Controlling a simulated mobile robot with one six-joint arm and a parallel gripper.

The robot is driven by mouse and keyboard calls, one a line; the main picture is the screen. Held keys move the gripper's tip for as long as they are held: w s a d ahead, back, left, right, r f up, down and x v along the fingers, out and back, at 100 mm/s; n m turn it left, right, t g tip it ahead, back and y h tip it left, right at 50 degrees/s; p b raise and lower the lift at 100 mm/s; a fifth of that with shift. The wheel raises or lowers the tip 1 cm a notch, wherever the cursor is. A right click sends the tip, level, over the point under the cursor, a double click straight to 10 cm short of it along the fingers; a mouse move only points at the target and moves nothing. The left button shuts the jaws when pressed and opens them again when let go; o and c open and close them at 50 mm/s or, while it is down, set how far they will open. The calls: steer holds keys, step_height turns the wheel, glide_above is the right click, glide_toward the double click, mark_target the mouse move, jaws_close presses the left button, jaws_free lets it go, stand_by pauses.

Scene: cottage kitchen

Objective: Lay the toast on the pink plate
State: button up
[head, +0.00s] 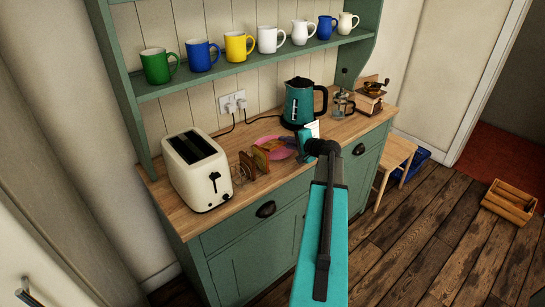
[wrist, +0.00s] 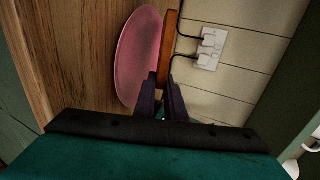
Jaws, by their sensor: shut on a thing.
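The pink plate (head: 287,153) lies on the wooden counter, partly hidden behind my gripper (head: 271,148). In the wrist view the plate (wrist: 138,55) is just left of my fingers. My gripper (wrist: 161,86) is shut on a slice of toast (wrist: 169,45), seen edge-on as a narrow orange-brown strip.
A cream toaster (head: 197,171) stands left of the rack. A teal kettle (head: 303,103) stands behind the plate. Sockets with plugs and cords (head: 232,104) are on the wall behind. A glass press (head: 342,104) and coffee grinder (head: 370,97) stand at the right; mugs fill the shelf above.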

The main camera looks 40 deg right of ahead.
steer(key=shift+f+b, duration=0.5)
steer(key=shift+f, duration=0.35)
steer(key=o, duration=0.5)
steer(key=shift+c, duration=0.2)
steer(key=shift+b+v, duration=0.4)
steer(key=shift+v, duration=3.65)
step_height(320, 180, up, 7)
steer(key=s+p, duration=0.2)
steer(key=p, duration=0.1)
steer(key=shift+s, duration=0.4)
